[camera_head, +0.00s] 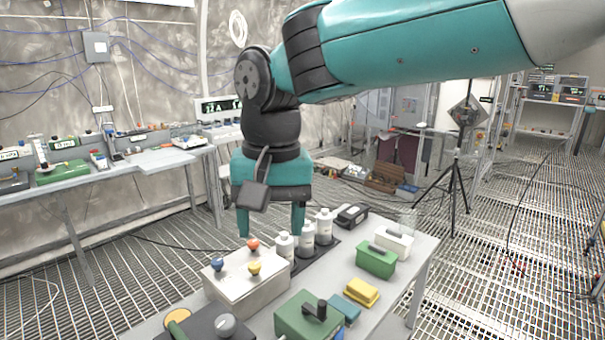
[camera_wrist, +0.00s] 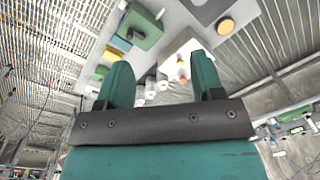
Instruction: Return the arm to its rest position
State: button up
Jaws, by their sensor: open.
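My teal arm reaches in from the upper right in the head view and bends down at a dark joint. My gripper (camera_head: 271,232) points downward over the far left part of the small table (camera_head: 345,290). Its two teal fingers are apart with nothing seen between them. In the wrist view the gripper (camera_wrist: 160,80) also shows its fingers spread. Behind and beside the fingers stand several white bottles (camera_head: 307,238) on a dark tray. A pale box (camera_head: 245,285) with red, blue and yellow knobs sits just below and in front of the fingers; I cannot tell the exact gap.
The table also holds a green block (camera_head: 375,260), a white block (camera_head: 393,242), a yellow block (camera_head: 362,292), a green box with a black handle (camera_head: 308,318) and a black device (camera_head: 351,215). A workbench (camera_head: 150,163) stands left. A tripod (camera_head: 456,170) stands right on open grating floor.

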jog(key=s+d+n+y, duration=0.1)
jog(key=s+d+n, duration=0.15)
jog(key=d, duration=0.85)
jog(key=s+d+f+n+y, duration=0.1)
jog(key=s+d+f, duration=0.1)
jog(key=s+d, duration=0.3)
jog(key=s+d+f+n+y, duration=0.1)
jog(key=s+d+f, duration=0.2)
jog(key=s+d, duration=0.2)
jog(key=s, duration=0.3)
jog(key=shift+s+y, duration=0.3)
jog(key=shift+n, duration=0.25)
